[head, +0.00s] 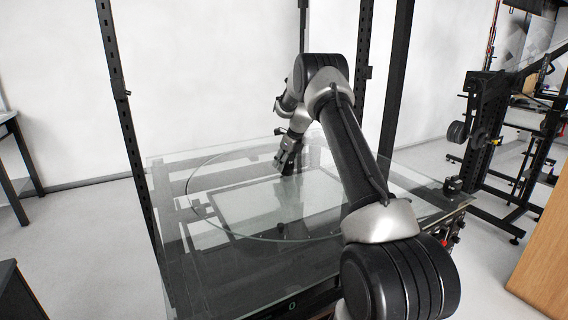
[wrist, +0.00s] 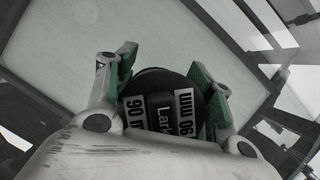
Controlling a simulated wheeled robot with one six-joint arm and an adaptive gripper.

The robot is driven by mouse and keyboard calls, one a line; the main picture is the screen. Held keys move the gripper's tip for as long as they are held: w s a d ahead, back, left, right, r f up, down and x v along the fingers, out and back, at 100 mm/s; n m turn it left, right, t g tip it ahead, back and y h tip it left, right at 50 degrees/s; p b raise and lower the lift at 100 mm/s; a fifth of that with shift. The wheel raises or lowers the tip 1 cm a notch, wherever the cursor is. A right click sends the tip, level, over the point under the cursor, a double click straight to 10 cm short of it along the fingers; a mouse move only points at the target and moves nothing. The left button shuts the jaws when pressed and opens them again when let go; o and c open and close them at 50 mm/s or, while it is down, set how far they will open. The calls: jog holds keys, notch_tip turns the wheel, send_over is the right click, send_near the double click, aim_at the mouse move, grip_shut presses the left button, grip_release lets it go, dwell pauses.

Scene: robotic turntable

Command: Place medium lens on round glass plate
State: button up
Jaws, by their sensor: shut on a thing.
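In the wrist view a dark round lens (wrist: 162,88) with white labels sits between the two fingers of my gripper (wrist: 162,82). The gripper is shut on it. The lens's lower part is hidden behind the gripper body. In the head view my gripper (head: 287,160) hangs at the far part of the round glass plate (head: 215,222). I cannot tell whether the lens touches the glass.
The round glass plate lies over a square glass-topped table (head: 180,285) with dark posts around it. A small black object (head: 453,185) sits at the table's right corner. A black rack (head: 485,130) stands at the right. The visible near part of the plate looks clear.

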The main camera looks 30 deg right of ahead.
jog(key=o, duration=1.4)
jog(key=shift+f, duration=0.1)
jog(key=shift+c, duration=0.2)
